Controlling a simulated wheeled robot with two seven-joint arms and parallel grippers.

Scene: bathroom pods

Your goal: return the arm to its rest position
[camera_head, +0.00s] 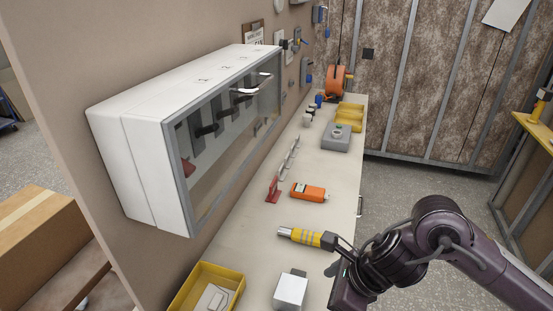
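My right arm (440,232), dark purple, comes in from the right and reaches over the front edge of the workbench. Its gripper (334,270) is at the bench's right edge, partly hidden by the wrist. I cannot tell whether its fingers are open or shut. My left arm and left gripper are not in view.
The white workbench (250,230) carries an orange device (309,192), a red stand (273,189), a grey device (336,138), a white block (291,289) and yellow bins (213,268). A glass-fronted wall cabinet (145,150) overhangs its left side. Grey floor (407,180) is clear at right.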

